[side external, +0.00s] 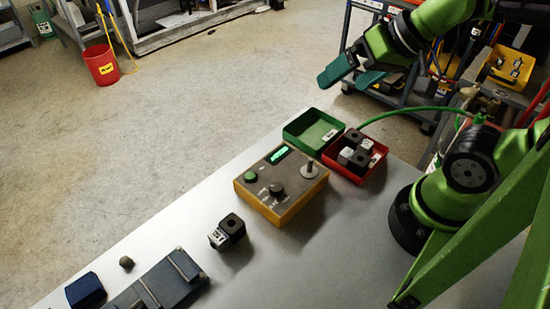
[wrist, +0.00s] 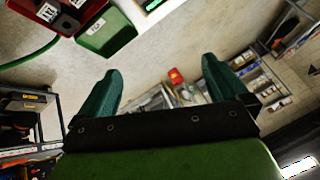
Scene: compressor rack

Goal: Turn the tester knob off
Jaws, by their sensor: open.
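The tester (side external: 281,187) is a yellow box with a grey top on the table, with a lit green display (side external: 279,155). A dark knob (side external: 277,188) sits on its top near the front, beside a round green button (side external: 251,177). I cannot make out the knob's setting. My gripper (side external: 344,79) is open and empty, with green fingers, high above and behind the tester. In the wrist view my gripper (wrist: 160,92) has its fingers wide apart, with only floor and distant shelves between them. A corner of the tester with its display (wrist: 152,4) shows at the top edge there; the knob is out of that view.
A green tray (side external: 313,130) and a red tray (side external: 355,158) holding dark blocks stand behind the tester. A dark block (side external: 228,231), a blue-grey fixture (side external: 160,285) and a small knob-like piece (side external: 126,262) lie towards the front left. The table right of the tester is clear.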

